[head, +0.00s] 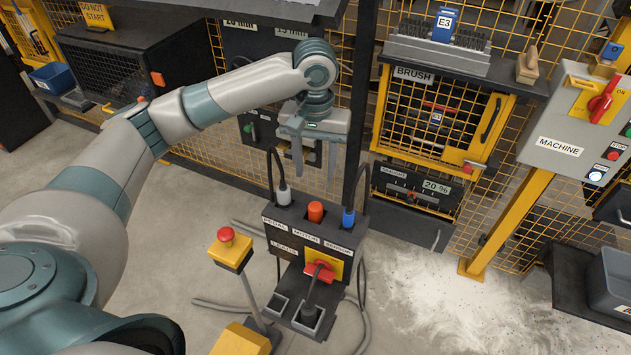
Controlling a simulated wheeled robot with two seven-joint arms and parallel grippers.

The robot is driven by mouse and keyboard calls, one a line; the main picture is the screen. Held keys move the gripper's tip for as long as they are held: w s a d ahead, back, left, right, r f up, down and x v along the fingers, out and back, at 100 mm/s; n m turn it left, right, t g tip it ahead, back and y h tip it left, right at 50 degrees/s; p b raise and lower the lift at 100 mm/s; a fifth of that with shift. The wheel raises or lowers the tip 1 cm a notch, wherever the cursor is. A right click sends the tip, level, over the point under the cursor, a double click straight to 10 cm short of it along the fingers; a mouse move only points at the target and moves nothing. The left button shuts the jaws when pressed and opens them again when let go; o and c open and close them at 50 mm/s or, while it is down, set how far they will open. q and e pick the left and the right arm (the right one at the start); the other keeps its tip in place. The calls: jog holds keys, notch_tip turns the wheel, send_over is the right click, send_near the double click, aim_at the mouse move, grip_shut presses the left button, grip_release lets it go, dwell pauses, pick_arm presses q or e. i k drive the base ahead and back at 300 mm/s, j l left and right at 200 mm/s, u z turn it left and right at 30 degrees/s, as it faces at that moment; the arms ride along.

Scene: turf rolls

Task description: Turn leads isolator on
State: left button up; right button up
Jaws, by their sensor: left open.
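The leads isolator is a red rotary handle (319,271) on a yellow plate (338,265), on the front of a dark lead box (310,232). A partly covered label reading LEADS (284,249) is at its upper left. A dark cable or plug stands in front of the handle and hides part of it, so I cannot tell its setting. My left gripper (315,172) points down with its fingers apart and empty. In the picture it is above the lead box, apart from the handle. My right gripper is not in view.
A red stop button (225,234) on a yellow post is left of the box. Another red handle (601,103) is on the MACHINE panel (560,143). Pale powder (430,300) covers the floor at right.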

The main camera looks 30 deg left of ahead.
aim_at(326, 275)
jog(key=u, duration=0.8)
